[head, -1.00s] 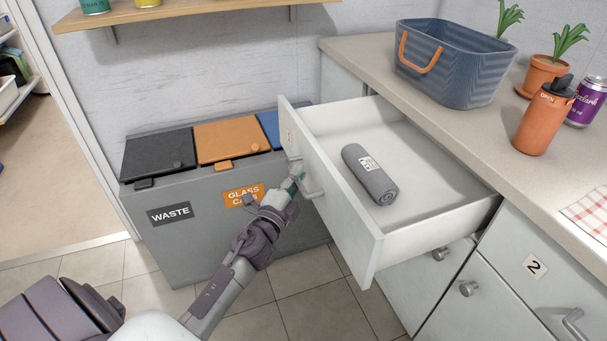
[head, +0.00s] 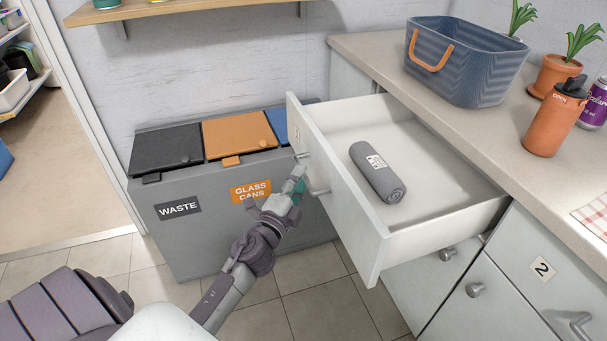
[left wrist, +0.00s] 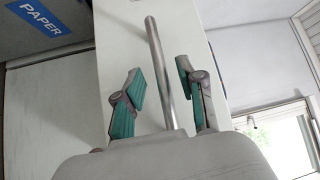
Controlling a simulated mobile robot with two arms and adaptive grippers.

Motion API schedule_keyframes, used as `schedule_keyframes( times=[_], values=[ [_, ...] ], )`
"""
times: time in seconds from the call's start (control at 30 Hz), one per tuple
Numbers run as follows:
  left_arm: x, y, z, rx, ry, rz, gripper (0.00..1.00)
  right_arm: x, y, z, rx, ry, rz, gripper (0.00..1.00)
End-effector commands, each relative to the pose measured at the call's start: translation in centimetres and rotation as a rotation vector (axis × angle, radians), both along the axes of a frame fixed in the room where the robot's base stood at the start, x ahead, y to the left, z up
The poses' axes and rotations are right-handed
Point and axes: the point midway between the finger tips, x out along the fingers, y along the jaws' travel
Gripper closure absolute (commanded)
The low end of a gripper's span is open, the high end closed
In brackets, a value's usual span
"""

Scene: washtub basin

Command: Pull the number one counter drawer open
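The number one counter drawer (head: 345,205) is pulled well out from the counter, with a rolled grey towel (head: 378,172) lying inside. Its bar handle (head: 319,191) is on the front panel. My left gripper (head: 297,187) is at the drawer front, beside the handle. In the left wrist view, the gripper's teal-padded fingers (left wrist: 160,90) are spread apart, with the metal handle (left wrist: 160,75) between them and gaps on both sides. The number on the drawer front is too small and slanted to read. My right gripper is not in view.
A grey bin unit (head: 220,215) with waste, glass/cans and blue-lidded sections stands left of the drawer, close to my left arm. The counter (head: 480,135) holds a blue basket (head: 465,70), an orange bottle (head: 553,120) and potted plants. Drawer two (head: 540,270) is shut.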

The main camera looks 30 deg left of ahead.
Motion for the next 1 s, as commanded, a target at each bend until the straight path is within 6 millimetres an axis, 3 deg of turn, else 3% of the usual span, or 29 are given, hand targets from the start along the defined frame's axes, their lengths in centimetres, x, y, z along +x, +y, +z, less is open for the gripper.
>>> schedule_keyframes(
  times=[0.2, 0.4, 0.6, 1.0],
  values=[
    [-4.9, -0.6, -0.8, -0.004, 0.004, 0.003, 0.61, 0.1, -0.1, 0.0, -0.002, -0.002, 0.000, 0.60],
    [-8.1, -1.1, -1.2, -0.004, 0.003, 0.002, 0.61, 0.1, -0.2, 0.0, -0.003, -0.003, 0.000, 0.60],
    [-9.4, -1.2, -1.3, 0.000, 0.001, 0.001, 0.61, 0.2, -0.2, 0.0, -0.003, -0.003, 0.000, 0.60],
    [-9.4, -1.3, -1.3, 0.000, 0.000, -0.001, 0.61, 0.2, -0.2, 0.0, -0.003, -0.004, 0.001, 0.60]
  ],
)
